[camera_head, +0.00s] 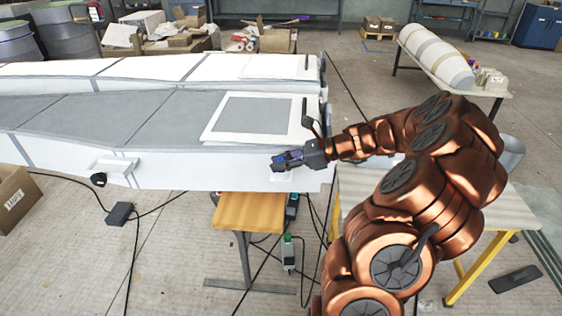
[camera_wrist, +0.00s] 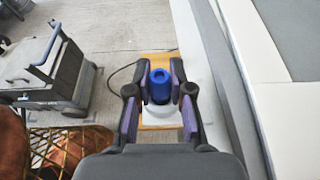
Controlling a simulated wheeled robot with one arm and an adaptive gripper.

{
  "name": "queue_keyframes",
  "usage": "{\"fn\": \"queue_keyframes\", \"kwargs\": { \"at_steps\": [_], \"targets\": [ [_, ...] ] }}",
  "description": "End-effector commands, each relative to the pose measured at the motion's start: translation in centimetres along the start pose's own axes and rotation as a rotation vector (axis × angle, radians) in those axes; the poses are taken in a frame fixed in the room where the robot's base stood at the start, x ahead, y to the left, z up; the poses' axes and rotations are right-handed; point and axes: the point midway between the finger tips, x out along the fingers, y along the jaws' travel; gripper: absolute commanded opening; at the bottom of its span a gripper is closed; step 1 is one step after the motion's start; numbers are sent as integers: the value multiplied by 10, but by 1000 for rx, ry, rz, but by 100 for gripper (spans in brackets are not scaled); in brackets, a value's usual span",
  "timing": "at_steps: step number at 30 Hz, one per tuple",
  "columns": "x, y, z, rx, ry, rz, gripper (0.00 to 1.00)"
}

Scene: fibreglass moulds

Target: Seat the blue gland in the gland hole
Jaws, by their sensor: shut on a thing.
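The blue gland (camera_wrist: 160,87) is a short blue cylinder with a dark hollow top, upright in the wrist view. My gripper (camera_wrist: 159,93) is shut on it, with one purple-padded finger on each side. Below the gland is a white ledge (camera_wrist: 162,117) over the wooden bench. In the head view my gripper (camera_head: 279,163) is at the near side wall of the front mould, by its right end, just above a small white ledge. The gland hole is not visible. I cannot tell whether the gland touches the ledge.
The long white mould (camera_head: 225,177) with a grey top stands close beside my gripper. A wooden bench (camera_head: 248,211) is below. Cables (camera_head: 300,270) and a black box (camera_head: 120,213) lie on the floor. A grey cart (camera_wrist: 52,72) stands left in the wrist view.

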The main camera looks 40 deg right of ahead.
Motion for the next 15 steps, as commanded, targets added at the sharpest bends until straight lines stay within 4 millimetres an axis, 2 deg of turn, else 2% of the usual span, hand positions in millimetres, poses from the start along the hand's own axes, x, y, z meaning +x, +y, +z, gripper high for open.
{"fn": "queue_keyframes", "kwargs": {
  "at_steps": [8,9,15],
  "targets": [
    [1,0,-2,0,0,-1,1],
    [1,0,-2,0,0,-1,24],
    [1,0,-2,0,0,-2,45]
  ]
}}
